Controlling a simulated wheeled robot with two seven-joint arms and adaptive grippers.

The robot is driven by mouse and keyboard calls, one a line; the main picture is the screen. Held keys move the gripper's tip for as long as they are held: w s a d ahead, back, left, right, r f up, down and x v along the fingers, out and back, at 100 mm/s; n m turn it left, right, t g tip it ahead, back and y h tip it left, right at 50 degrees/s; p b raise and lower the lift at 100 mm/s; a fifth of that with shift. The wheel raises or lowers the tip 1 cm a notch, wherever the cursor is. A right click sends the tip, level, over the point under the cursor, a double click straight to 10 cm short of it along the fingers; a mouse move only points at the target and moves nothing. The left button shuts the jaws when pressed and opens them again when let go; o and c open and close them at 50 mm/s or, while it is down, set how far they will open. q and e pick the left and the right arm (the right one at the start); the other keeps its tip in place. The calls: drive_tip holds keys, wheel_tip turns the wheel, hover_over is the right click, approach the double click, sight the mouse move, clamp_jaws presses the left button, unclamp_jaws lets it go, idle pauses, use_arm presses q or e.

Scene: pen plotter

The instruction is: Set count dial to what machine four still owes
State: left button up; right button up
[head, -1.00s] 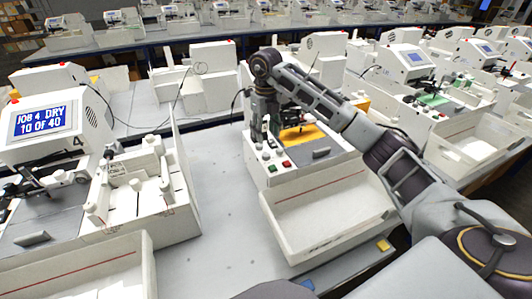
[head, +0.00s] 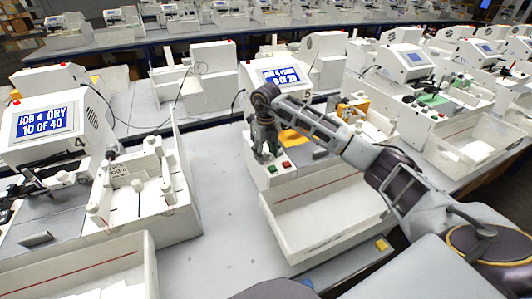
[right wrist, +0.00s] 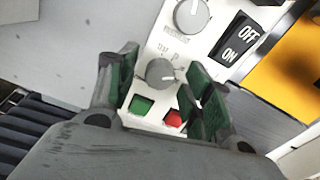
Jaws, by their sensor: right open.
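My right gripper (head: 268,153) is at the front panel of machine five, in the middle. In the right wrist view the open right gripper (right wrist: 165,77) has its green-padded fingers on either side of a small grey dial (right wrist: 160,72); contact cannot be told. A larger grey dial (right wrist: 191,16) sits above it. The small labels by both dials are too blurred to read for certain. My left gripper is not in view.
Machine five's screen (head: 281,76) is partly readable. An OFF/ON rocker switch (right wrist: 234,40), a green button (right wrist: 141,104) and a red button (right wrist: 172,117) crowd the gripper. A white tray (head: 318,230) is in front. Bare table (head: 220,220) lies between the machines.

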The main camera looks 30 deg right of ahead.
sight(266, 155)
drive_tip(key=c, duration=1)
drive_tip(key=shift+c, duration=0.2)
drive_tip(key=shift+m, duration=0.5)
drive_tip(key=o, duration=1)
drive_tip(key=shift+o, duration=0.2)
drive_tip(key=shift+r, duration=0.1)
wheel_tip(266, 155, up, 12)
